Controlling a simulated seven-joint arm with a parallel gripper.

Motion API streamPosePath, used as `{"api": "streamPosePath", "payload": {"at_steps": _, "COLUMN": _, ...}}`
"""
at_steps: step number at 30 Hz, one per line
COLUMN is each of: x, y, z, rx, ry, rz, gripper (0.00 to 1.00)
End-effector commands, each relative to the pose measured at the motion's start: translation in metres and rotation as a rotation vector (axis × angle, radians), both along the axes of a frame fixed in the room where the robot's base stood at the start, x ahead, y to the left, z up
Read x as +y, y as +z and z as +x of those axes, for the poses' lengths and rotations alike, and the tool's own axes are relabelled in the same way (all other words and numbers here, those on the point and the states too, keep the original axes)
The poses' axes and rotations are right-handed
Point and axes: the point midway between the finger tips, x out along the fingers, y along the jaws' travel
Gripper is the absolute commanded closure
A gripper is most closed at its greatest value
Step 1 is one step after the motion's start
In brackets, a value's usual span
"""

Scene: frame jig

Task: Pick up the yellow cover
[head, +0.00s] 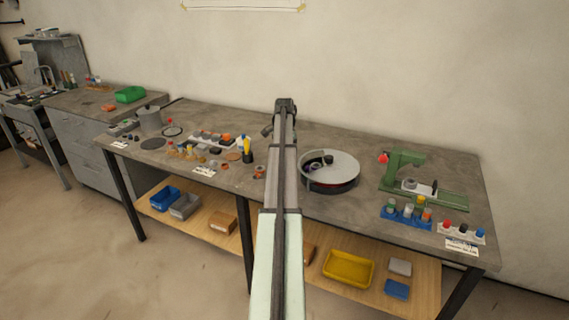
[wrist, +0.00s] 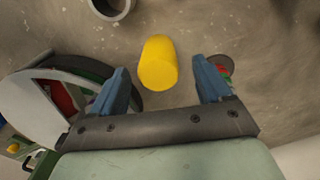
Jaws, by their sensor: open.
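The fingers are spread wide and hold nothing. How high the fingertips are above the bench is hard to tell. In the head view my arm hides the fingers, and I cannot make out the cover there for sure.
A round dark tray with a grey lid (head: 341,165) stands close beside my gripper. A green fixture (head: 405,163) stands right on the bench.

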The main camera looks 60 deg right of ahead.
Motion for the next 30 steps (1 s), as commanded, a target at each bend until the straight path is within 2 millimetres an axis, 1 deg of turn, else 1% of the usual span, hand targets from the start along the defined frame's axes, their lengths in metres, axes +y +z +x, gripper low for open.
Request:
{"api": "streamPosePath", "payload": {"at_steps": 5, "x": 0.001, "y": -0.018, "z": -0.001, "rx": 0.001, "ry": 0.000, "rz": 0.003, "gripper": 0.22}}
{"api": "streamPosePath", "payload": {"at_steps": 9, "x": 0.001, "y": -0.037, "z": -0.002, "rx": 0.001, "ry": 0.000, "rz": 0.001, "gripper": 0.22}}
{"api": "streamPosePath", "payload": {"at_steps": 12, "x": 0.001, "y": -0.046, "z": -0.002, "rx": 0.000, "ry": 0.000, "rz": 0.001, "gripper": 0.22}}
{"api": "streamPosePath", "payload": {"at_steps": 20, "x": 0.001, "y": -0.049, "z": -0.002, "rx": -0.002, "ry": 0.000, "rz": -0.001, "gripper": 0.22}}
{"api": "streamPosePath", "payload": {"at_steps": 30, "x": 0.001, "y": -0.049, "z": -0.002, "rx": -0.002, "ry": 0.000, "rz": -0.001, "gripper": 0.55}}
